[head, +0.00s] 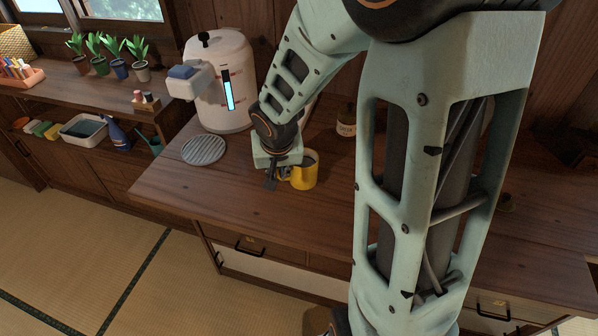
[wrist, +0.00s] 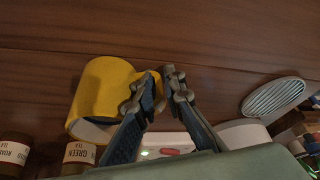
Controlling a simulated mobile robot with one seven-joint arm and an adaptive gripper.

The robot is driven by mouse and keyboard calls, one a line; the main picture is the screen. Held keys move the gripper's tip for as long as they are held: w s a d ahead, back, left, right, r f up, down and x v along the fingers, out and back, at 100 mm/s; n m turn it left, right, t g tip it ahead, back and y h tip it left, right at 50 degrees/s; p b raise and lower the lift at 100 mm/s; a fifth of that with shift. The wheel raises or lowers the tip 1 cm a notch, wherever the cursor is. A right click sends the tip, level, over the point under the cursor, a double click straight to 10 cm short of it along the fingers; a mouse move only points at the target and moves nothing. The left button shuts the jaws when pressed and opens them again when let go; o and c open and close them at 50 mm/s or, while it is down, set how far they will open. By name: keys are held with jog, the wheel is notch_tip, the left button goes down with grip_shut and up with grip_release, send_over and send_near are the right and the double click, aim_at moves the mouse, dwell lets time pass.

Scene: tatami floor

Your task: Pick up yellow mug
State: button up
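The yellow mug (head: 304,174) stands on the wooden counter, just right of my gripper (head: 271,178) in the head view. In the wrist view the mug (wrist: 97,88) is at the left, with its handle pointing toward the fingers. My gripper (wrist: 161,82) has its two fingertips close together with a narrow gap between them. The left finger overlaps part of the handle, and the handle's edge shows beside the right fingertip. I cannot tell whether the fingers press on the handle.
A white water dispenser (head: 219,85) stands behind my gripper, with a round grey grate (head: 204,150) in front of it. Labelled tea jars (wrist: 80,155) stand near the mug; one shows in the head view (head: 346,121). The counter's front left is clear.

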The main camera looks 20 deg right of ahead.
jog(key=shift+w+f, duration=0.1)
jog(key=shift+f, duration=0.05)
grip_shut()
dwell(0.4)
